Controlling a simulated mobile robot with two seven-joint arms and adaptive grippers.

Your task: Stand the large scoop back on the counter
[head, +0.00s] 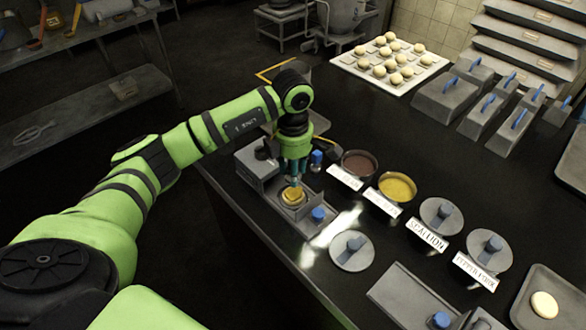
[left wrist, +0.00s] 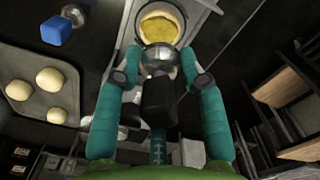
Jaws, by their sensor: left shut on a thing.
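My left gripper (head: 292,178) points down over the metal counter unit near the counter's left edge. In the left wrist view, its teal fingers (left wrist: 160,82) are closed around a scoop with a shiny rounded metal part (left wrist: 160,57) and a black handle (left wrist: 159,97). I cannot tell its size for certain. Just beyond it is a round cup with yellow contents (left wrist: 158,30), also visible below the gripper in the head view (head: 293,196). In the head view the fingers mostly hide the scoop. My right gripper is out of view.
The dark counter (head: 440,140) holds a brown-filled bowl (head: 360,164), a yellow-filled bowl (head: 397,187) and several blue-knobbed lids, one of them (head: 352,251) near the front. A dough tray (head: 345,62) lies at the back. Grey blue-handled boxes (head: 452,98) stand at the right.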

